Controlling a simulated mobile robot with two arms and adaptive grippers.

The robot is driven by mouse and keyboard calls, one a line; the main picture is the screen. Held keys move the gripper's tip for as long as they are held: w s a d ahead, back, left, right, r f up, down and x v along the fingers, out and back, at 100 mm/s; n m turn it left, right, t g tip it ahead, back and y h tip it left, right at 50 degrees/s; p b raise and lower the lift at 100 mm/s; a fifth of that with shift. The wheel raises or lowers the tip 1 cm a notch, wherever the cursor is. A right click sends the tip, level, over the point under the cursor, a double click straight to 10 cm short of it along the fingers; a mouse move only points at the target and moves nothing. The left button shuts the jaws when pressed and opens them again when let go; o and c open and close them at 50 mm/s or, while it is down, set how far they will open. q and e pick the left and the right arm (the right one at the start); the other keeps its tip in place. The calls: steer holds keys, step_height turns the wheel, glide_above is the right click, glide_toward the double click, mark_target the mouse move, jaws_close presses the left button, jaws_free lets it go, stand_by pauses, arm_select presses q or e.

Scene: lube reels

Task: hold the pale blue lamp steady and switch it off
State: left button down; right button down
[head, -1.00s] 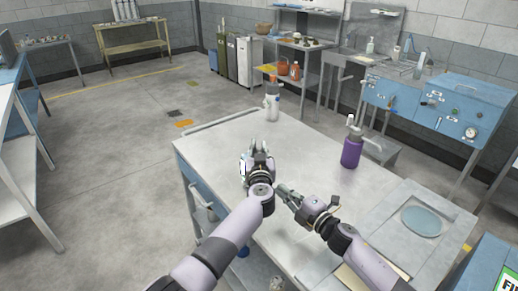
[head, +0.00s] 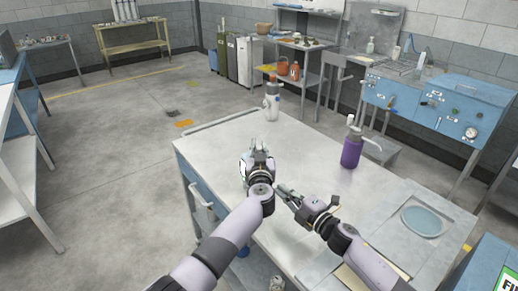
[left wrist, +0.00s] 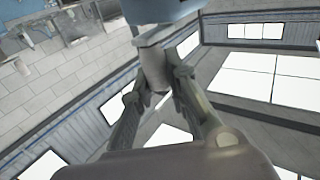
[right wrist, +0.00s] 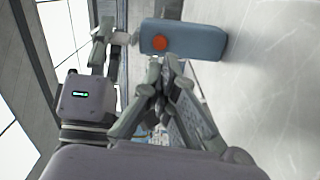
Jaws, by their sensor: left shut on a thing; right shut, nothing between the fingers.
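The pale blue lamp shows in the right wrist view as a rounded blue body (right wrist: 205,40) with a round red-orange button (right wrist: 158,44) facing my camera. Its grey neck (right wrist: 121,38) is between the fingers of my left gripper (right wrist: 103,42). In the left wrist view my left gripper (left wrist: 157,88) is shut on this neck, with the blue body (left wrist: 165,10) at the top edge. In the head view the left gripper (head: 258,149) hides the lamp. My right gripper (right wrist: 165,68) is shut and empty, its fingertips close below the button; contact cannot be told.
The grey worktop (head: 230,139) has free room around the grippers. A purple bottle (head: 350,153) stands to the right and a white bottle (head: 271,108) at the far edge. A round blue dish (head: 425,222) is at the near right.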

steer(key=shift+a, duration=0.1)
steer(key=w+a+m+t+h, duration=0.3)
steer(key=w+m+h, duration=0.3)
steer(key=m, duration=0.6)
steer(key=shift+w+a+f+t+h, duration=0.4)
steer(key=shift+f+h, duration=0.05)
steer(key=shift+h, duration=0.75)
stand_by(1.2)
